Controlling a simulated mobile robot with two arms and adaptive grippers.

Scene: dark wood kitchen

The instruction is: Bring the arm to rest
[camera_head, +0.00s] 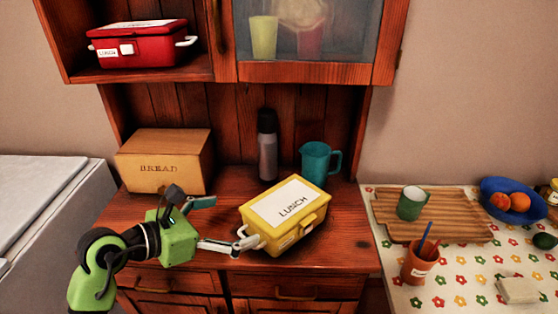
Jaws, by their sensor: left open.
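My left gripper (232,221) is at the end of the green and black arm that comes in from the lower left. Its two grey fingers are spread wide apart with nothing between them. The lower fingertip overlaps the left end of the yellow lunch box (291,238), near its pale handle; I cannot tell whether they touch. The box stands closed on the cabinet counter, with a white label on its lid. My right gripper is not in view.
A bread box (164,160), a dark-topped flask (267,150) and a teal jug (315,162) stand at the back of the counter. A red lunch box (142,50) sits on the upper shelf. At right, a flowered table (447,284) holds a wooden board (454,221) and an orange cup (419,263).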

